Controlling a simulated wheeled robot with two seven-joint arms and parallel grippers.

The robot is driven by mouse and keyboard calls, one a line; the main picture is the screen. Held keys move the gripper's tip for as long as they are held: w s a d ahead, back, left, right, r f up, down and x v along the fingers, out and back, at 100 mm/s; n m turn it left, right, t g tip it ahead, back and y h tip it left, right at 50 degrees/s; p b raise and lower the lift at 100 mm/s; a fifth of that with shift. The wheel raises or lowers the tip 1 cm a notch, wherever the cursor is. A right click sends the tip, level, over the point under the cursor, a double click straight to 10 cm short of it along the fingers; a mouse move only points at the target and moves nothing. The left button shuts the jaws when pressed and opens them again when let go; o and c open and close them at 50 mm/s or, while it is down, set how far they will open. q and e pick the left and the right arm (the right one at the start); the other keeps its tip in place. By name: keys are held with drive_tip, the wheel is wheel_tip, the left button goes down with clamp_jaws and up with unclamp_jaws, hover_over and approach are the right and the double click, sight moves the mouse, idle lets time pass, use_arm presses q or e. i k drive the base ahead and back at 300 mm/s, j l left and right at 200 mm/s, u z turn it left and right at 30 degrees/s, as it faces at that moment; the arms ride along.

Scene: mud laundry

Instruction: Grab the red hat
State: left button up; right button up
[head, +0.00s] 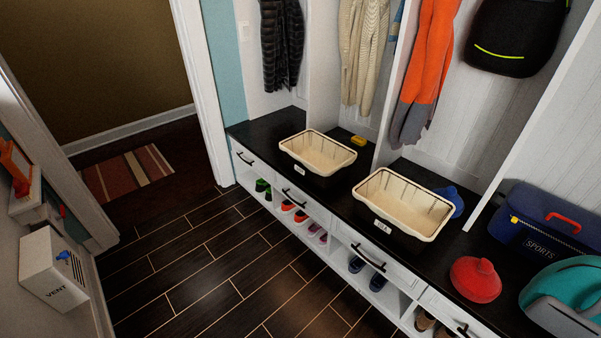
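The red hat (475,279) sits on the dark bench top, near its front edge, at the lower right of the head view. It is rounded with a small knob on top. It stands apart from the things around it. Neither of my grippers shows in the head view, so their state and place are hidden.
On the bench, cream baskets (318,151) and (403,204) stand left of the hat, with a blue cap (449,200) behind. A blue sports bag (545,222) and a teal helmet-like object (563,294) are to its right. The tiled floor (220,265) is clear.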

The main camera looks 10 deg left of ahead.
sight(476, 279)
drive_tip(key=z, duration=1.3)
